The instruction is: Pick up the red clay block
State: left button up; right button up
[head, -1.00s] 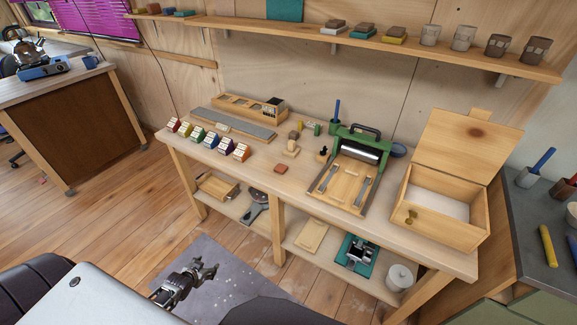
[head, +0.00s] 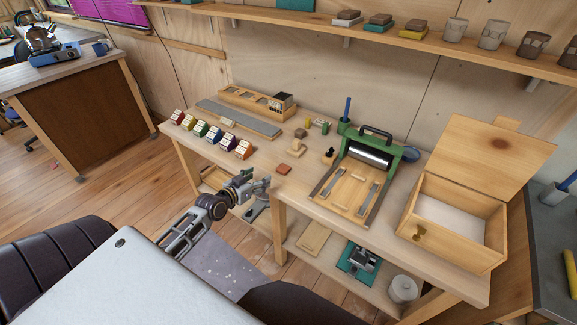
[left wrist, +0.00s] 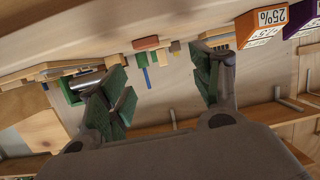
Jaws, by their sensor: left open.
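The red clay block (head: 283,169) lies flat on the wooden bench top (head: 259,204), near its front edge, left of the green press. In the left wrist view the red clay block (left wrist: 146,43) shows ahead, in the gap between the fingers. My left gripper (head: 262,184) is in front of the bench edge, just left of and nearer than the block, apart from it. In the left wrist view my left gripper (left wrist: 160,76) has its green-padded fingers spread with nothing between them. My right gripper is not in view.
Several coloured boxes (head: 228,142) stand left of the block. A small wooden piece (head: 298,147) stands close behind it. The green press (head: 373,146) and an open wooden box (head: 455,222) are to the right. A lower shelf (head: 330,262) holds more items.

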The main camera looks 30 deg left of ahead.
pick_arm(q)
jog(key=shift+w+d+r+m+h, duration=0.2)
jog(key=shift+d+r+m+h, duration=0.1)
jog(key=shift+d+r+m, duration=0.25)
jog(key=shift+w+d+f, duration=0.1)
jog(key=shift+w+f, duration=0.05)
jog(key=shift+f, duration=0.05)
send_near(283, 167)
jog(key=shift+w+r, duration=0.5)
jog(key=shift+w, duration=0.1)
jog(key=shift+x, duration=1.4)
jog(key=shift+w+f, duration=0.15)
jog(key=shift+w, duration=0.1)
